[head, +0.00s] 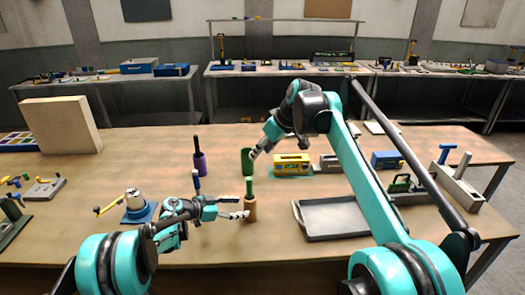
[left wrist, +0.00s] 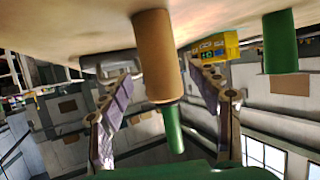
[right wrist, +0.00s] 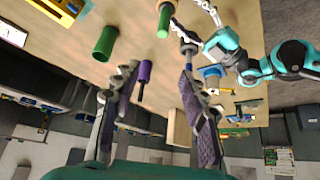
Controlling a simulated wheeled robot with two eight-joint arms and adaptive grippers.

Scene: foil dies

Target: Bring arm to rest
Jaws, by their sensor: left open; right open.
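My left gripper (head: 238,207) is open beside a tan cylinder (head: 250,212) standing on the table, from which a green handle (head: 249,187) rises. In the left wrist view the tan cylinder (left wrist: 155,55) shows between the two spread fingers (left wrist: 165,78), with a gap on each side. My right gripper (head: 254,155) is open and empty above the table, close to a green cylinder (head: 246,161).
A purple tool (head: 200,162) and a blue-topped one stand left of the grippers. A yellow box (head: 291,165) and a grey tray (head: 335,218) are to the right. A blue-based fixture (head: 137,207) stands near my left arm. A tan panel (head: 62,125) stands at the back left.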

